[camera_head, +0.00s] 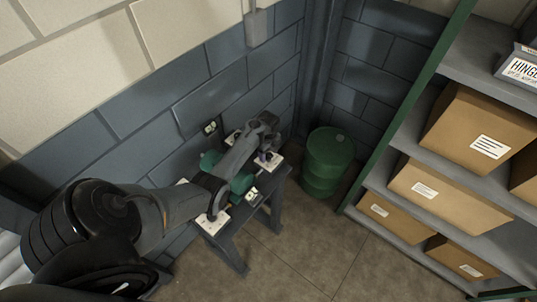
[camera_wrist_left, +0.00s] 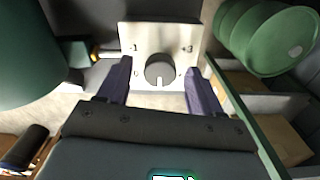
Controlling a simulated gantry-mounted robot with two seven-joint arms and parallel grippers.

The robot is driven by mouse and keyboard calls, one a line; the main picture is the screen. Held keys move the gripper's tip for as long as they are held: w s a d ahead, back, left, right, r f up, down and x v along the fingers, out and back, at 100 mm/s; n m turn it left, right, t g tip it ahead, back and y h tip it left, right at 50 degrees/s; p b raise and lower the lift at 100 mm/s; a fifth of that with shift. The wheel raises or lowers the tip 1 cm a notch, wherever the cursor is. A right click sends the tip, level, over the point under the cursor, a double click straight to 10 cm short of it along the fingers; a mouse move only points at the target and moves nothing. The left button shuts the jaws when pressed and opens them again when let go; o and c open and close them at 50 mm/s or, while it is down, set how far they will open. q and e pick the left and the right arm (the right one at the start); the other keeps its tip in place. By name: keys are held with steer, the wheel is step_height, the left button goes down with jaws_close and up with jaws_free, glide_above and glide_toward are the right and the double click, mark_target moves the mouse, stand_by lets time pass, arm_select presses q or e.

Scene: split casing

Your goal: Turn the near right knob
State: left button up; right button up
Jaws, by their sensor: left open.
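A round grey knob (camera_wrist_left: 159,68) with a white mark sits on a white plate (camera_wrist_left: 158,34) in the left wrist view. Its mark points toward my gripper's palm. My left gripper (camera_wrist_left: 157,80) is open, with one purple finger on each side of the knob and a gap showing on both sides. In the head view my left gripper (camera_head: 264,156) is over the white plate (camera_head: 274,167) at the right end of the bench, hiding its knob. A green casing (camera_head: 242,182) is partly behind my arm. Another white plate (camera_head: 213,222) is at the near end.
The dark bench (camera_head: 232,243) stands against a block wall. A green drum (camera_head: 329,160) stands right of it, also in the wrist view (camera_wrist_left: 265,38). A shelf rack (camera_head: 408,122) with cardboard boxes fills the right. The floor between bench and rack is clear.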

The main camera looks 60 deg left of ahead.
arm_select(q)
steer(key=shift+f, duration=0.35)
steer(key=c, duration=1.1)
steer(key=shift+r, duration=0.1)
